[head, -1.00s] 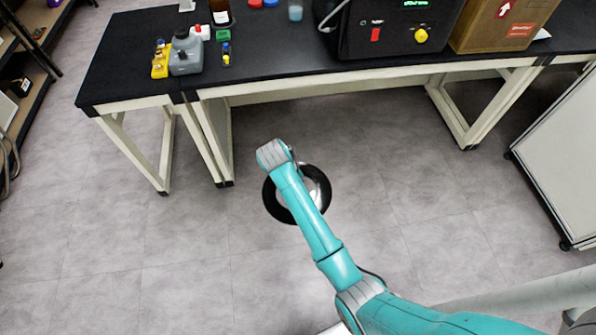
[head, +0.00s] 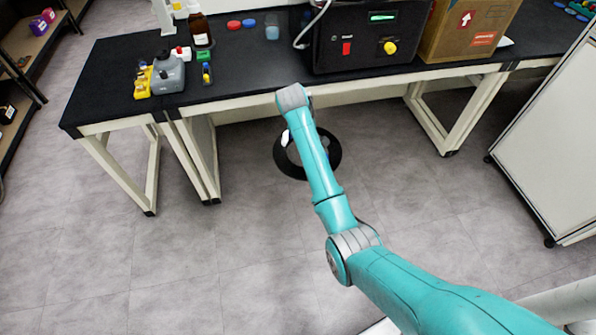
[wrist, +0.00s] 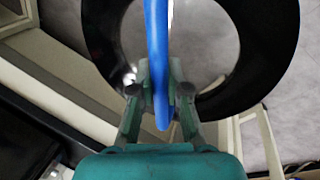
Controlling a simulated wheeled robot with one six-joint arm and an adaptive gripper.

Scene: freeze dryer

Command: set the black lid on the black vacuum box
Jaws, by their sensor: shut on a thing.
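The black lid (head: 334,150) is a wide black ring with a see-through middle. It hangs over the floor in front of the bench, partly hidden by my arm. In the wrist view the black ring (wrist: 270,50) fills the top, with a blue bar (wrist: 157,50) across its middle. My gripper (wrist: 159,95) is shut on this blue bar, apparently the lid's handle. In the head view my arm hides the gripper. The black vacuum box (head: 365,38) appears to be the black unit on the bench, with a green display, red switch and yellow knob. Its top is cut off.
The black bench (head: 255,85) has its front edge just beyond the lid. A cardboard box (head: 465,30) stands right of the black unit. A grey jug (head: 169,75), yellow bottles (head: 143,82) and a brown bottle (head: 200,28) stand on the left. A white cabinet (head: 550,140) is at right.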

